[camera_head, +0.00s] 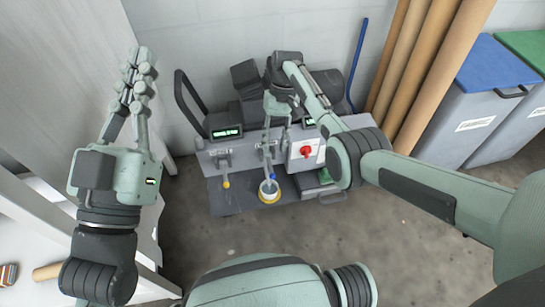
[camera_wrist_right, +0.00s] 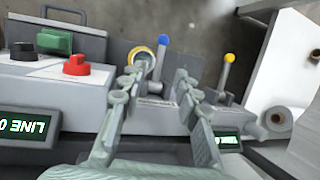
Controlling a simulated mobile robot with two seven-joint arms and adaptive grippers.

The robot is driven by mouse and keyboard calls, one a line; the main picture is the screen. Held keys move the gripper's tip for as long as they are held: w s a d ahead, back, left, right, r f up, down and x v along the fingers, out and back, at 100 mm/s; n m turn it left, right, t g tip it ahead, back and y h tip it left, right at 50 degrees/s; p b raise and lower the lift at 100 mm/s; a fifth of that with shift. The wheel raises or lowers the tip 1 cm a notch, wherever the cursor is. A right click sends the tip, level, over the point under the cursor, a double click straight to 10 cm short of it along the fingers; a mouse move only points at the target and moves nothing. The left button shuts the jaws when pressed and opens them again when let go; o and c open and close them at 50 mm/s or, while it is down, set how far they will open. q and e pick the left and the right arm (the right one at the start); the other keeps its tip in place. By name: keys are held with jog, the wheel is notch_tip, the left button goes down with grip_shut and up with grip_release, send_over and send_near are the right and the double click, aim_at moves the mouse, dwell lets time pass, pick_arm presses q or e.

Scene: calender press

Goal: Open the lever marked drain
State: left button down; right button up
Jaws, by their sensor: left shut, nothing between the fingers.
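The grey press (camera_head: 238,195) carries two levers. One lever has a yellow knob (camera_head: 226,184); the other has a blue knob (camera_head: 273,177) above a round yellow-rimmed port (camera_head: 269,196). Both knobs show in the right wrist view, blue (camera_wrist_right: 163,40) and yellow (camera_wrist_right: 229,57). Small labels lie by the levers, but I cannot read which says drain. My right gripper (camera_wrist_right: 157,78) is open and points down at the blue-knobbed lever, which shows beyond its parted fingertips; contact cannot be told. My left gripper (camera_head: 141,65) is shut and empty, raised left of the press.
Brown tubes (camera_head: 425,60) and grey bins (camera_head: 480,115) stand at right. The floor in front is clear.

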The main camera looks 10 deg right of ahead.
jog(key=shift+v, duration=1.25)
